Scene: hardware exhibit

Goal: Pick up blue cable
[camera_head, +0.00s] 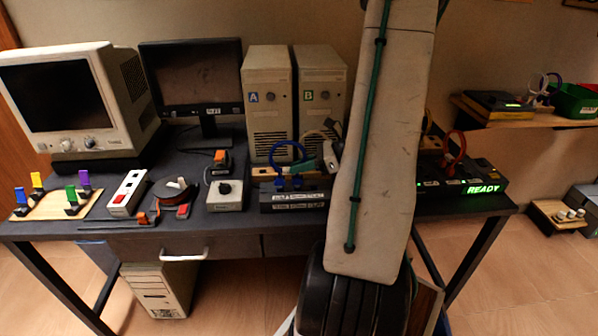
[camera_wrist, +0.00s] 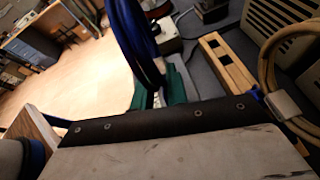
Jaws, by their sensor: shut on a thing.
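The blue cable (camera_head: 289,146) stands as an upright loop above a dark labelled box (camera_head: 292,200) in the middle of the desk in the head view. In the wrist view the blue cable (camera_wrist: 135,32) rises close in front of my gripper (camera_wrist: 160,88), whose green fingers are shut on it. In the head view my arm link covers much of the gripper; its green fingers (camera_head: 311,167) show just right of the loop. The exact grip point on the cable is hidden.
Two beige computer towers (camera_head: 268,100) stand behind the loop. A grey switch box (camera_head: 225,195) sits to its left. A black unit lit READY (camera_head: 482,189) with a red cable (camera_head: 456,148) is to the right. A wooden slotted block (camera_wrist: 228,62) and tan cable (camera_wrist: 268,65) lie close by.

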